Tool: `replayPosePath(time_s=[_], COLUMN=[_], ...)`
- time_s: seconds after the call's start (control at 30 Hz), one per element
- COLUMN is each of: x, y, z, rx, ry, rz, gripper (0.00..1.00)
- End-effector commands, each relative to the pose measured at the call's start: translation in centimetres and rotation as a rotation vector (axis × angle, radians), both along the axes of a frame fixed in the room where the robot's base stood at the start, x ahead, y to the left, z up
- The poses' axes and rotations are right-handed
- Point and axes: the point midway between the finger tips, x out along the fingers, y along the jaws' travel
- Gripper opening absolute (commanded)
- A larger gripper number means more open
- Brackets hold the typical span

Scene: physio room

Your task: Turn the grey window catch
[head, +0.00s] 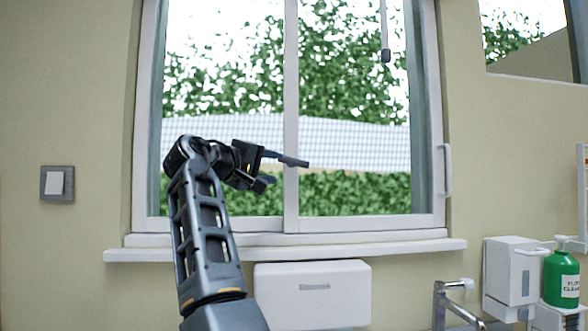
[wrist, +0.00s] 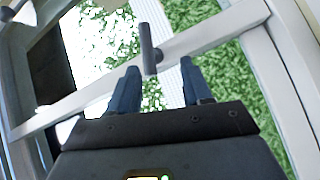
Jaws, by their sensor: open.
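The grey window catch (head: 294,161) is a short dark grey bar at the middle upright of the window. In the wrist view the catch (wrist: 147,42) stands out against the pale frame, just ahead of my fingertips and nearer the left finger. My gripper (head: 273,169) is open in front of the window, beside the middle upright. In the wrist view my gripper (wrist: 160,74) has its two bluish fingers spread, with the lower end of the catch showing in the gap between them. I cannot tell whether a finger touches it.
The white window frame (head: 291,100) and sill (head: 400,245) are close to my arm. A white handle (head: 447,170) is on the right frame. Below are a white dispenser (head: 312,295), a tap (head: 440,300) and a green bottle (head: 562,278). A switch (head: 57,184) is at left.

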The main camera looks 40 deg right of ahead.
Motion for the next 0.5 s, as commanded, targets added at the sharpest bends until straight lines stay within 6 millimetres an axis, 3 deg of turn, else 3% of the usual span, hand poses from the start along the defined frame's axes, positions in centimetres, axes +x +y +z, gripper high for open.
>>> replayPosePath(time_s=[0.1,0.27,0.5], x=[-0.2,0.0,0.7], y=[-0.3,-1.4,-5.0], z=[1.4,1.8,1.8], rx=[0.000,0.001,0.001], ry=[0.011,0.016,0.016], rz=[-0.015,-0.020,-0.020], gripper=[0.49,0.49,0.49])
